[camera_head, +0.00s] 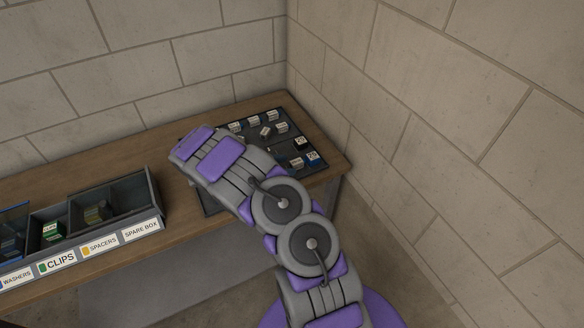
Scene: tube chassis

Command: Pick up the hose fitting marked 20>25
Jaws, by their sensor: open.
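Several small fittings with pale labels stand on a dark tray (281,163) at the right end of the wooden bench. A whitish one (265,133) lies near the tray's middle. A black one (300,143) and a blue one (313,158) are at its right side. The markings are too small to read, so I cannot tell which fitting is marked 20>25. My arm reaches over the tray's left part and hides some of it. My gripper's fingers are hidden behind the arm's far end, so their place relative to the fittings cannot be seen.
Open bins with front labels stand at the bench's left, including clips (54,231), spacers and a spare box (118,197). Stone walls close in behind and to the right of the bench (184,214). Bare wood lies between bins and tray.

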